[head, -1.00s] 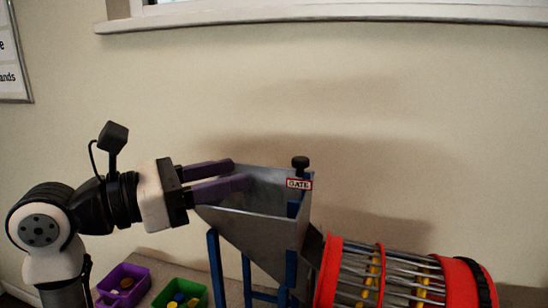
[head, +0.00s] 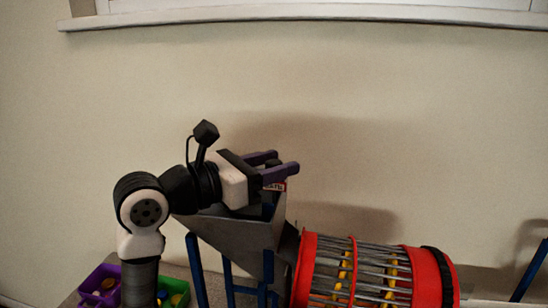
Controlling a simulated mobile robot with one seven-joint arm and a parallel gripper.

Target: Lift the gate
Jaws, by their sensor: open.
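The grey metal hopper (head: 236,233) stands in the middle of the head view on blue legs. The gate at its right side carries a red-edged label (head: 275,187), partly covered by my near finger. The black knob on top of the gate is hidden at the fingers. My gripper (head: 286,161) is open, with purple fingers pointing right, at the height of the gate's top. I cannot tell whether the fingers touch the knob or stand around it.
A red-ended barred drum (head: 428,275) with yellow pieces inside lies right of the hopper. A purple bin (head: 101,283) and a green bin (head: 184,290) with round pieces stand at lower left. The wall is behind; a windowsill (head: 300,13) runs along the top.

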